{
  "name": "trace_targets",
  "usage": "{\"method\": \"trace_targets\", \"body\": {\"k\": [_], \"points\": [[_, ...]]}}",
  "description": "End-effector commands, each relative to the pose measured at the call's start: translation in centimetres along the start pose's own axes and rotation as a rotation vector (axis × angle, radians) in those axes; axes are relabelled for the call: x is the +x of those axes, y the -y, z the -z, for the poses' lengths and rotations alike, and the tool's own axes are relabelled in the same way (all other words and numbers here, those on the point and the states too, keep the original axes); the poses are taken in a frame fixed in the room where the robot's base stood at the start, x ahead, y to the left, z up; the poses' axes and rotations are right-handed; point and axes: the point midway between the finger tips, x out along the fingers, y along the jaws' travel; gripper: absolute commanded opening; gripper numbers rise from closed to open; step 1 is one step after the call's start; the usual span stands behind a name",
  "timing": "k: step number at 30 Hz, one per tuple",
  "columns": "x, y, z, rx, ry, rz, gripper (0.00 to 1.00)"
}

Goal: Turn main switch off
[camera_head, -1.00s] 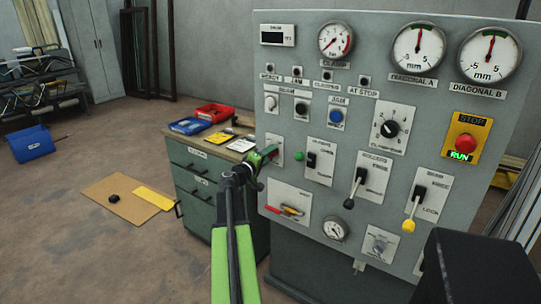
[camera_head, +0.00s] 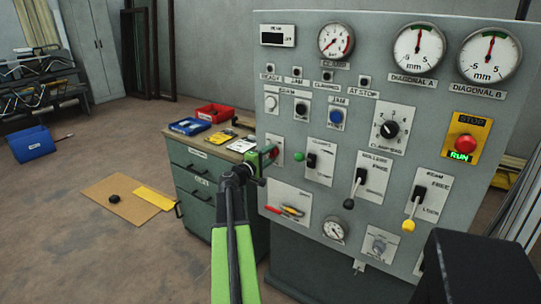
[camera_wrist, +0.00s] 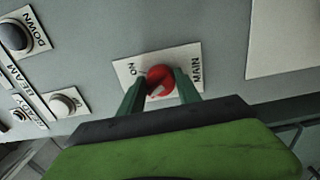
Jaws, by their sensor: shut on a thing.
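The main switch (camera_wrist: 159,80) is a red rotary knob on a white plate (camera_wrist: 194,58) marked MAIN and ON in the wrist view. My gripper (camera_wrist: 160,88) has its two green fingers shut on the knob, one on each side. A pale mark on the knob points toward the lower left of that view. In the head view my gripper (camera_head: 270,154) is at the left edge of the grey control panel (camera_head: 345,135), and a bit of red shows at its fingertips.
A red and yellow handle (camera_head: 286,210) sits below. A green cabinet (camera_head: 200,180) with trays on top stands to the left behind.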

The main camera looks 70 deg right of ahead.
Motion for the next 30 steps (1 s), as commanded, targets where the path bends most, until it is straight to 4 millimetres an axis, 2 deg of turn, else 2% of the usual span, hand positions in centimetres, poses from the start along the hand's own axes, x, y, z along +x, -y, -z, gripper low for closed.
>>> {"method": "trace_targets", "body": {"k": [4,5,9,20,23,30], "points": [[-0.1,0.1,0.0,0.002,0.000,0.003,0.00],[-0.1,0.1,0.0,0.002,0.000,0.003,0.42],[-0.1,0.1,0.0,0.002,0.000,0.002,0.61],[-0.5,0.0,-0.1,0.001,0.000,0.001,0.62],[-2.0,0.0,-0.1,0.001,-0.001,0.001,0.62],[-8.7,0.0,-0.3,0.001,-0.004,0.001,0.62]]}}
